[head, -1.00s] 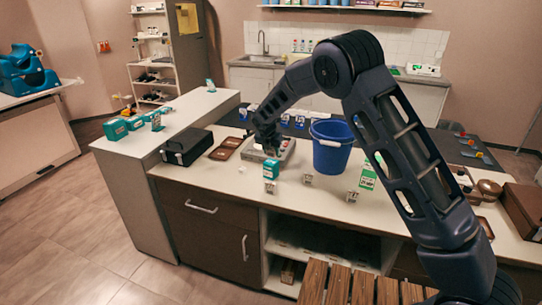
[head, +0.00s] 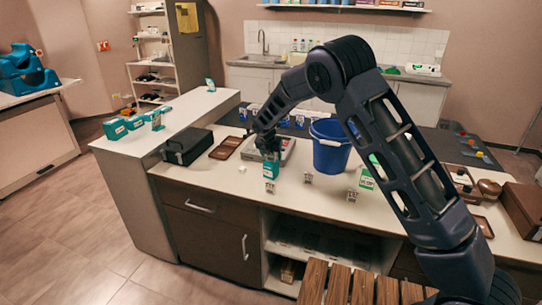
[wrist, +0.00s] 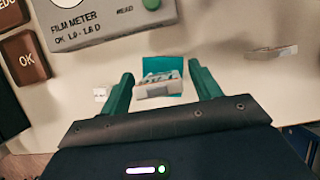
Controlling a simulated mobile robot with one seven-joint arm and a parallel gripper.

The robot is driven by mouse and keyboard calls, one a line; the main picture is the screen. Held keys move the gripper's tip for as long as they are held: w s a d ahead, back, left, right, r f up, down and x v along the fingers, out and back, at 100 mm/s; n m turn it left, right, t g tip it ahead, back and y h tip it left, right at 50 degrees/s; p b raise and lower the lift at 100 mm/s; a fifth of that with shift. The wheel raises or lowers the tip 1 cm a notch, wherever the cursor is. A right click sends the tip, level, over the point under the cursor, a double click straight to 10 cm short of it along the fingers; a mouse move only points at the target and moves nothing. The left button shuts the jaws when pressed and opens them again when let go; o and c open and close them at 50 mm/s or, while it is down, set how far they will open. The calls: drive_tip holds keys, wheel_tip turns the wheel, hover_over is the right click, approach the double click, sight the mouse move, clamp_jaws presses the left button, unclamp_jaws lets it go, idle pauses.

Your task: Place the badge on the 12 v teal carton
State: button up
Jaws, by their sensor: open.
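A teal and white carton (head: 270,169) stands on the counter in front of the grey film meter, its label too small to read. My gripper (head: 267,153) is open just above it and partly hides it. In the wrist view my gripper (wrist: 161,75) has its fingers on either side of the teal carton (wrist: 163,66), with no clear contact. A small pale grey stand (head: 270,187) is in front of the carton; it also shows in the wrist view (wrist: 158,89). I cannot pick out the badge for certain.
The film meter (wrist: 112,18) lies just beyond my gripper. A blue bucket (head: 331,155) stands to the right. Other small stands (head: 308,177) and a white cube (head: 242,168) are nearby. More teal cartons (head: 115,129) stand on the left counter.

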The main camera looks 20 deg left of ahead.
drive_tip(key=v, duration=1.2)
drive_tip(key=shift+r, duration=0.2)
drive_tip(key=shift+w, duration=0.1)
drive_tip(key=w+d+r+m, duration=0.1)
drive_tip(key=d+r+m, duration=0.35)
drive_tip(key=d, duration=0.55)
drive_tip(key=w+d+r+m, duration=0.1)
drive_tip(key=d+r+m, duration=0.35)
drive_tip(key=d, duration=0.45)
drive_tip(key=d+r+m, duration=0.3)
drive_tip(key=d+r, duration=0.3)
drive_tip(key=d, duration=0.4)
drive_tip(key=s+d+r+m, duration=0.3)
drive_tip(key=s+d+m, duration=0.15)
drive_tip(key=d, duration=0.45)
drive_tip(key=s+d+r+m, duration=0.2)
drive_tip(key=s+d+m, duration=0.25)
drive_tip(key=d, duration=0.55)
drive_tip(key=s+d+f+m, duration=0.1)
drive_tip(key=s+d+m, duration=0.6)
drive_tip(key=s, duration=0.3)
drive_tip(key=s+d+f+m, duration=0.2)
drive_tip(key=s+d+m, duration=0.6)
drive_tip(key=s, duration=0.2)
drive_tip(key=shift+s, duration=0.3)
